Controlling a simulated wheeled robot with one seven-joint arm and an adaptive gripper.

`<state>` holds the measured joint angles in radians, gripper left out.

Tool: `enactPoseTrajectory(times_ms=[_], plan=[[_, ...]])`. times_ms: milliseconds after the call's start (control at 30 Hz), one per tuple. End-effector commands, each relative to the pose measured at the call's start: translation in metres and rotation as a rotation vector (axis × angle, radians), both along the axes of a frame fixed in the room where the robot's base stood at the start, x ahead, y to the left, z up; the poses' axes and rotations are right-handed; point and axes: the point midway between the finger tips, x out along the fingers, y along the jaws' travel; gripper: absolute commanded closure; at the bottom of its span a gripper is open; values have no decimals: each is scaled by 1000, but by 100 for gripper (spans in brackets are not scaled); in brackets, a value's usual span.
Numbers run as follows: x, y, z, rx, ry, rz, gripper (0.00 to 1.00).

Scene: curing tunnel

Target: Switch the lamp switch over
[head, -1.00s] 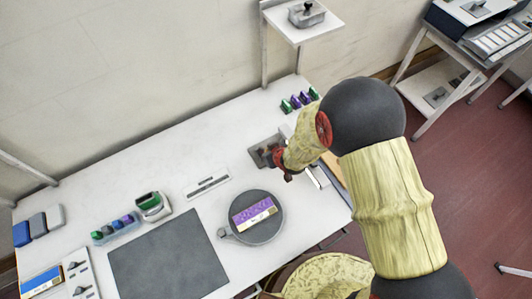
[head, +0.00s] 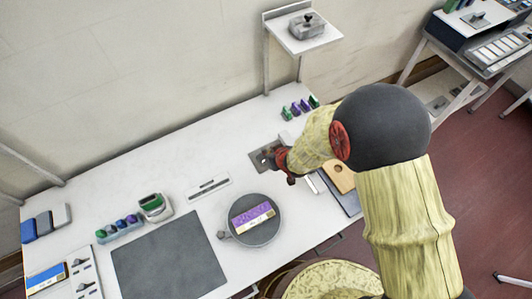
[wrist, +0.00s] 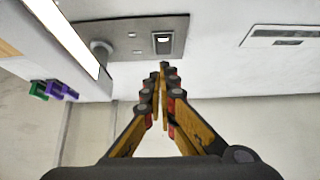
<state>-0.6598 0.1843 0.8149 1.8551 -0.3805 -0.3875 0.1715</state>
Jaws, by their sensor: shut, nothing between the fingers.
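A grey metal plate (head: 256,161) lies on the white bench, partly hidden by my gripper in the head view. In the wrist view the plate (wrist: 122,30) carries a small dark-framed switch (wrist: 162,43) with a pale middle, which looks like the lamp switch; which way it is set I cannot tell. A round post (wrist: 101,47) stands on the plate beside a long bright white bar (wrist: 62,32). My gripper (head: 271,156) is over the plate. Its fingers (wrist: 161,68) are shut and empty, with the tips just below the switch in the wrist view; contact cannot be told.
A round grey disc (head: 270,236) bears a purple and white box (head: 253,217). A slotted white strip (head: 209,187) lies left of the plate. Green and purple clips (head: 300,106) stand behind, and a wooden block (head: 339,176) lies to the right. A dark mat (head: 168,258) lies front left.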

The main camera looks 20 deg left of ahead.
Motion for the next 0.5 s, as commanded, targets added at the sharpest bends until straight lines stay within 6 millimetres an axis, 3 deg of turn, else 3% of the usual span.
enactPoseTrajectory(times_ms=[200, 500], plan=[[-20, -25, 26, 1, -2, -1, 100], [-35, -43, 43, 1, 0, -1, 100]])
